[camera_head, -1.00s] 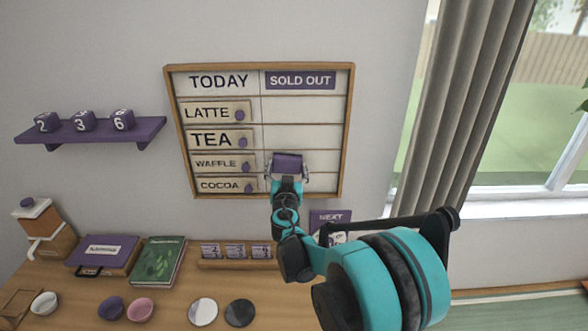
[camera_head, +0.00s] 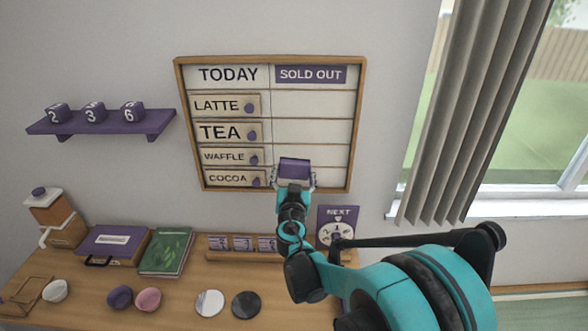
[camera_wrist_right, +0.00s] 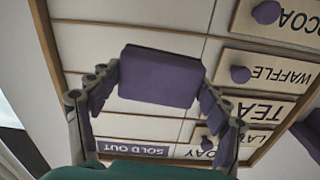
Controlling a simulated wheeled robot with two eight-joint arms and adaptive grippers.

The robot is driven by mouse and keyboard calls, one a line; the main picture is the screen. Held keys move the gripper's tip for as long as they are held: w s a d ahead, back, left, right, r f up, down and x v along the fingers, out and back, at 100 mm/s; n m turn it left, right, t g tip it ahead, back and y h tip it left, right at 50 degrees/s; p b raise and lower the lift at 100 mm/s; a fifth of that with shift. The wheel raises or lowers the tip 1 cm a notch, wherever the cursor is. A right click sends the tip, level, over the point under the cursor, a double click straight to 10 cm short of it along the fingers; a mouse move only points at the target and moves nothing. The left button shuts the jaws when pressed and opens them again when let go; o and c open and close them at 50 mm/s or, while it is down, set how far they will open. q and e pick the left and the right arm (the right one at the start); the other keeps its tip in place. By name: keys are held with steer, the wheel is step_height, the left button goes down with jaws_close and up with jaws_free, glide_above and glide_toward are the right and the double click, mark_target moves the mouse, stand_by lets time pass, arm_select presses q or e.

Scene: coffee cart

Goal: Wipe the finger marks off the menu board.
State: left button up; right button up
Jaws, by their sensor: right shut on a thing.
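The menu board (camera_head: 312,129) hangs on the wall in a wooden frame, with TODAY and SOLD OUT columns. Name plates LATTE, TEA, WAFFLE and COCOA (camera_head: 228,179) with purple knobs fill its left column; the right column is white and bare. No finger marks can be made out. My right gripper (camera_head: 294,178) is shut on a purple block-like eraser (camera_head: 294,167) in front of the lower right column, beside the COCOA plate. In the right wrist view the eraser (camera_wrist_right: 159,76) sits between the fingers over the white surface; whether it touches cannot be told. My left gripper is out of view.
A purple shelf (camera_head: 105,125) with number cubes is left of the board. The counter below holds a grinder (camera_head: 57,218), a purple case (camera_head: 113,241), a green book (camera_head: 166,251), bowls and discs. A NEXT sign (camera_head: 337,214) stands below the board; a curtain (camera_head: 452,115) hangs at right.

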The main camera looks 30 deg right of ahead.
steer(key=shift+s, duration=0.1)
steer(key=shift+v, duration=1.5)
